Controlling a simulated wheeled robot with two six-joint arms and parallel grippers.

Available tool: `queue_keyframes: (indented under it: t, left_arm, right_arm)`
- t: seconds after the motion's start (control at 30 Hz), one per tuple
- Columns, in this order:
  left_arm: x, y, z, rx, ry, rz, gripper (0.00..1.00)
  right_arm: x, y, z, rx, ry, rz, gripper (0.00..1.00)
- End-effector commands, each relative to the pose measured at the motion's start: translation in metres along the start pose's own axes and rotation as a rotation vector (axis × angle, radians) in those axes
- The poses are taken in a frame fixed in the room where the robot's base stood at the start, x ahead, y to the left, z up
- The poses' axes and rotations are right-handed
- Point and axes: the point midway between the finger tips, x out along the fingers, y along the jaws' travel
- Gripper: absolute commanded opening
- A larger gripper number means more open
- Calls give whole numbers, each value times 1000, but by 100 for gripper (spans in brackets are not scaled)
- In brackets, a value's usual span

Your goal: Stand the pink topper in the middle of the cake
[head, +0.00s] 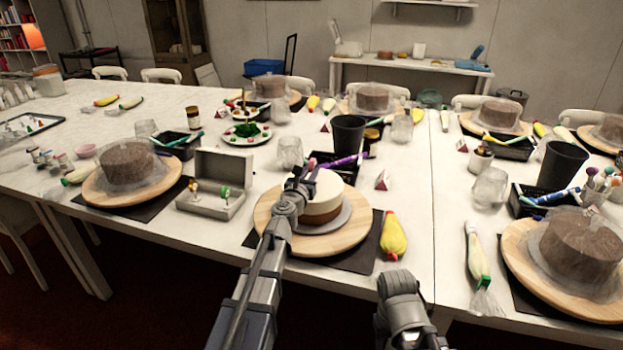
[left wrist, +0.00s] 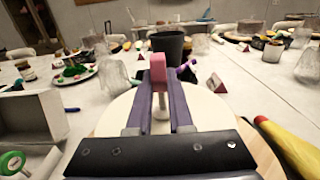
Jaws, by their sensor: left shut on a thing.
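The cake (head: 326,192) has a smooth white top and a brown lower side. It sits on a grey disc on a wooden turntable (head: 349,240); its white top also fills the lower middle of the left wrist view (left wrist: 118,118). My left gripper (head: 299,180) is over the cake's left part in the head view. It is shut on the pink topper (left wrist: 157,68), whose pale stick points down between the fingers. The gripper hides the topper in the head view. Whether the stick touches the cake, I cannot tell. My right gripper is out of view; only part of that arm shows.
A yellow piping bag (head: 393,236) lies to the right. A black cup (head: 347,133), a clear glass (head: 290,152) and a red triangular card (head: 382,181) stand behind.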

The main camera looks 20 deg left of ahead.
Motion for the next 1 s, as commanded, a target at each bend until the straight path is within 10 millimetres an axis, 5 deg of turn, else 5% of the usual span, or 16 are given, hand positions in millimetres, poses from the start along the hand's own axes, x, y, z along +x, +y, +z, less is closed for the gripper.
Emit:
queue_keyframes:
  t: [0.37, 0.4, 0.67, 1.0]
  left_arm:
    - [0, 0, -5, 0, 0, 0, 0]
    - [0, 0, -5, 0, 0, 0, 20]
    - [0, 0, -4, 0, 0, 0, 49]
    - [0, 0, -1, 0, 0, 0, 49]
  right_arm:
    - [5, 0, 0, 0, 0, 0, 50]
    - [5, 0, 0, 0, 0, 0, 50]
    - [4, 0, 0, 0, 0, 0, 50]
    - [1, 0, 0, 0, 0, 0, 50]
